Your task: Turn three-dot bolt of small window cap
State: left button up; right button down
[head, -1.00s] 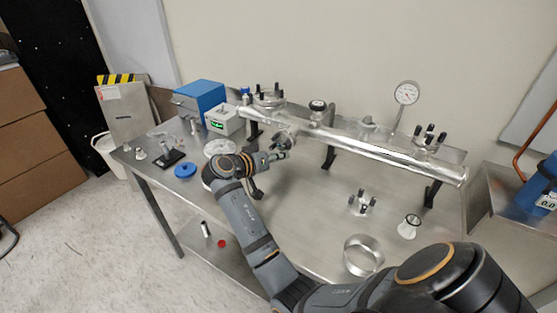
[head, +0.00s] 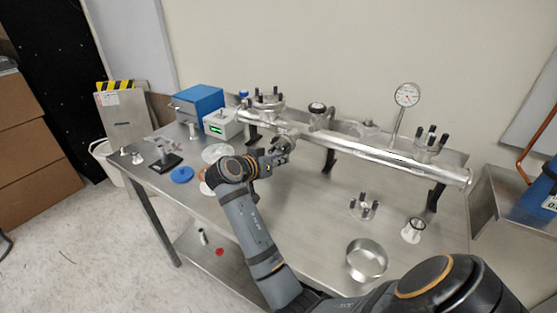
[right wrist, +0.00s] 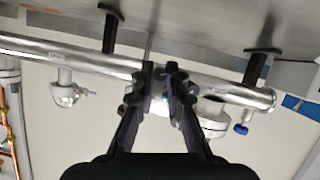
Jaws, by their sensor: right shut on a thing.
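My right gripper (head: 289,143) is at the front side of the long silver tube (head: 390,158), near its left part. In the right wrist view its fingertips (right wrist: 161,72) are close together in front of the tube. It is shut on a small part at a silver fitting (head: 284,129), which I take to be the bolt of the small window cap. The fingers hide most of this part, and no dots can be made out. A pale round piece of fitting (right wrist: 160,106) shows between the fingers. My left gripper is not in view.
The tube stands on dark supports (head: 330,160) above the steel table (head: 320,205). A dial gauge (head: 406,95) rises behind it. A bolted flange (head: 364,207), a white-based fitting (head: 413,230) and a metal ring (head: 366,260) lie front right. A blue box (head: 197,103) stands back left.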

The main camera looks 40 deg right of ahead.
jog(key=c, duration=1.6)
grip_release()
jog(key=shift+d, duration=0.1)
jog(key=shift+c, duration=0.2)
